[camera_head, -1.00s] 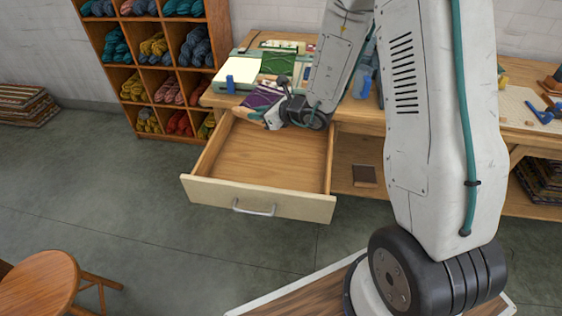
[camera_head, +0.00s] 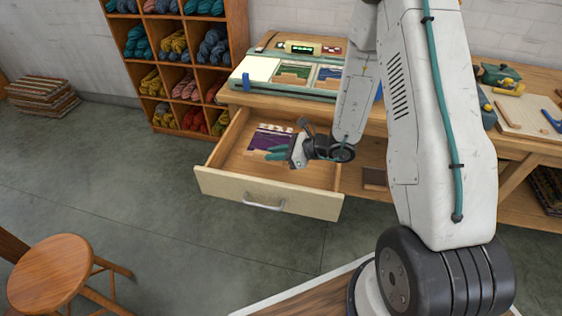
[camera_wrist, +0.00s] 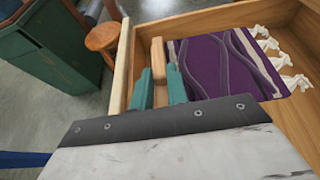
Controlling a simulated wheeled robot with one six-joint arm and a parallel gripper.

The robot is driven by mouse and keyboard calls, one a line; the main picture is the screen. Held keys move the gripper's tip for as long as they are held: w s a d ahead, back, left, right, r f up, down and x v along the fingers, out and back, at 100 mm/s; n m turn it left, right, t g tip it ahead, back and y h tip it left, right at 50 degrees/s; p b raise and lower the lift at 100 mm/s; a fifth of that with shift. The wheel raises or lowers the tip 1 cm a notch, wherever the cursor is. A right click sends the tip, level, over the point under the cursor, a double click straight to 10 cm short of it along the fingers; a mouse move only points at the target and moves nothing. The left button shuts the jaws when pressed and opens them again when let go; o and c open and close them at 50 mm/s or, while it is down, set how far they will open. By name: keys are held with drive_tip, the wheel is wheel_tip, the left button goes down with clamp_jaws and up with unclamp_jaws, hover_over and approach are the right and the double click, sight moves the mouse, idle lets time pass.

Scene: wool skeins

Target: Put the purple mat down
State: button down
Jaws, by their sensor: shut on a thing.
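The purple mat (camera_head: 272,135) is over the inside of the open drawer (camera_head: 225,152), towards its back. In the wrist view the mat (camera_wrist: 222,62) shows wavy grey lines and a pale fringe at its far end. My gripper (camera_head: 272,154) is at the mat's near edge, inside the drawer's outline. I cannot tell whether the mat's underside touches the drawer floor.
The drawer front with its handle (camera_head: 264,203) sticks out from the workbench (camera_head: 240,98). A tray with panels (camera_head: 262,69) stands on the bench above. A round stool (camera_head: 52,272) is at lower left. Bare drawer floor (camera_head: 318,174) shows right of my gripper.

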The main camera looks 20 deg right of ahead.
wheel_tip(320, 180, down, 9)
drive_tip(key=shift+r, duration=0.2)
drive_tip(key=shift+f, duration=0.4)
drive_tip(key=shift+f, duration=0.2)
drive_tip(key=c, duration=1.4)
unclamp_jaws()
drive_tip(key=shift+o, duration=0.2)
drive_tip(key=shift+r, duration=0.1)
